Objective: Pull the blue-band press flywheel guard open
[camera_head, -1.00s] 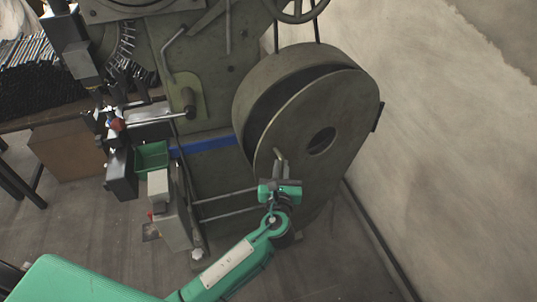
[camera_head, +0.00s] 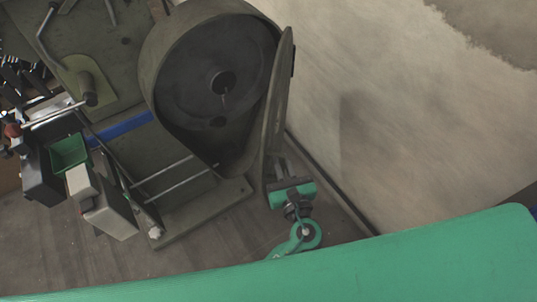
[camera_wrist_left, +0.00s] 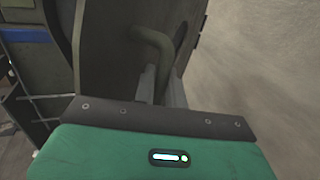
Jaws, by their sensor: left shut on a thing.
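The blue-band press (camera_head: 105,55) shows its blue band (camera_head: 122,128) low on the body in the head view. Its flywheel guard (camera_head: 280,95) is swung out to the right and seen nearly edge-on. The flywheel (camera_head: 205,75) is exposed in its round housing. My left gripper (camera_head: 277,168) is at the lower part of the guard. In the left wrist view, the guard (camera_wrist_left: 105,60) fills the middle, with its bent handle (camera_wrist_left: 152,42). The left fingers (camera_wrist_left: 162,88) are shut on this handle. My right gripper is not in view.
A pale wall (camera_head: 400,110) stands close on the right, behind the guard. A green bin (camera_head: 70,152) and a grey box (camera_head: 110,212) are at the press's lower left. Thin rods (camera_head: 170,175) run below the flywheel housing. Floor (camera_head: 75,250) shows in front.

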